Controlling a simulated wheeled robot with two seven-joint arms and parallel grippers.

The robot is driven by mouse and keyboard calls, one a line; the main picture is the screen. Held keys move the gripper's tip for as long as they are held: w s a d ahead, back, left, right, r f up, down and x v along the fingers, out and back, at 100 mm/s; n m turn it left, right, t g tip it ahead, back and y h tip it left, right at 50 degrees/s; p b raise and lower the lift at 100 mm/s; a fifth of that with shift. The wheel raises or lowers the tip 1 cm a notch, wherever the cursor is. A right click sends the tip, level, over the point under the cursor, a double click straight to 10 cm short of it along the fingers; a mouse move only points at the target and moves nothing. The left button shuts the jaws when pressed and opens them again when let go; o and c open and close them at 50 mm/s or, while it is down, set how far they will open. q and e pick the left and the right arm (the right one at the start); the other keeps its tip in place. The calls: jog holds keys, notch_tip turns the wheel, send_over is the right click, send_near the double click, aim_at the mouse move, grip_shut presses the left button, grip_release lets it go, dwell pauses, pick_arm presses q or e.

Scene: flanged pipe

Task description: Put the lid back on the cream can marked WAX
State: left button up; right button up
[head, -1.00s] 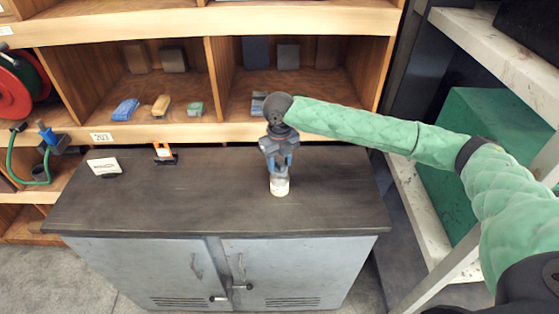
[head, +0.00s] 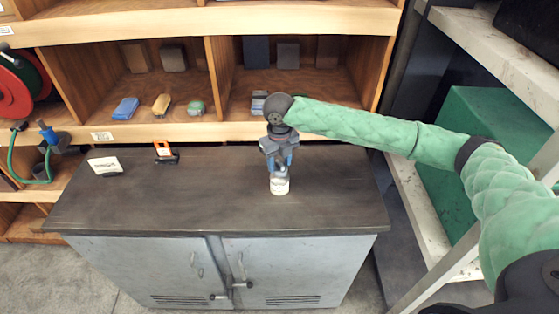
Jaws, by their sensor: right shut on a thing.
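The cream can (head: 280,187) stands upright on the dark cabinet top, right of its middle. Any marking on it is too small to read. My right gripper (head: 280,168) points straight down directly over the can, with its blue fingers around a small greyish lid (head: 280,175) at the can's mouth. The fingers hide much of the lid, and I cannot tell whether it is seated or slightly above the rim. My left gripper is out of view.
The dark cabinet top (head: 200,210) is mostly clear. A white card (head: 104,165) and an orange-and-black object (head: 165,153) stand at its back left. Wooden shelves with sponges and blocks rise behind. A pale rack (head: 505,55) with a green box (head: 465,150) is on the right.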

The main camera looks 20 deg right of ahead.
jog(key=shift+p, duration=0.35)
dwell(0.5)
dwell(0.3)
jog(key=o, duration=1.5)
jog(key=shift+r+p, duration=1.95)
jog(key=shift+r, duration=1.55)
jog(key=shift+c, duration=0.2)
